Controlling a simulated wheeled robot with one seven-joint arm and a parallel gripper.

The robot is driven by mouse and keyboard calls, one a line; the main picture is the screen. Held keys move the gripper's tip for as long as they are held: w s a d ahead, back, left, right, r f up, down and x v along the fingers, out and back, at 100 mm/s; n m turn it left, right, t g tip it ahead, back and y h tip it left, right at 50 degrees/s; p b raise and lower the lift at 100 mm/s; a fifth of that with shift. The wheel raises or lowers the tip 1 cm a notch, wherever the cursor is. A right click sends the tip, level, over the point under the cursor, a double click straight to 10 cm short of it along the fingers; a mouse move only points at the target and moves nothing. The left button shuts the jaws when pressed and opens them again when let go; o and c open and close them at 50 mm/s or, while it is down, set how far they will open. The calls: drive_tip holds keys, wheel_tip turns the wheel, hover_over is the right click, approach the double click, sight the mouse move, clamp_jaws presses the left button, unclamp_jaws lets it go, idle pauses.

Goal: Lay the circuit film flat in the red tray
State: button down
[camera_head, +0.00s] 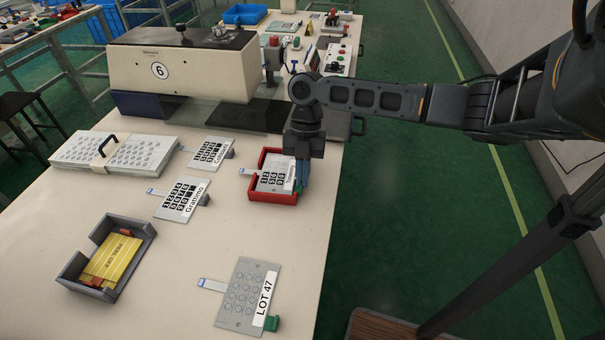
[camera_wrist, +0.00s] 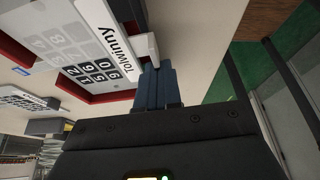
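The red tray (camera_head: 272,198) stands near the table's right edge. A pale film (camera_head: 270,180) with black number keys is within its walls, its tail sticking out left. I cannot tell whether it rests fully flat. In the wrist view this film (camera_wrist: 88,40) carries a white name label and a pale grip block (camera_wrist: 146,47) at its edge. My gripper (camera_head: 302,178) is at the tray's right side, its blue fingers (camera_wrist: 157,82) close together at that block and apparently shut on it. Another film (camera_head: 243,290), marked LOT 47, with round outlines, lies on the table in front.
Two keypad films (camera_head: 182,199) (camera_head: 211,151) lie left of the tray. A grey tray (camera_head: 72,268) holds a yellow piece. A stack of panels (camera_head: 115,155) and a large numbered machine (camera_head: 180,72) stand behind.

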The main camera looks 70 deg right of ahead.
drive_tip(key=shift+f, duration=0.35)
idle(0.3)
drive_tip(key=c, duration=1.2)
unclamp_jaws()
drive_tip(key=shift+c, duration=0.2)
drive_tip(key=b+v, duration=0.1)
drive_tip(key=v, duration=0.6)
drive_tip(key=shift+d+r, duration=0.15)
drive_tip(key=shift+r, duration=0.25)
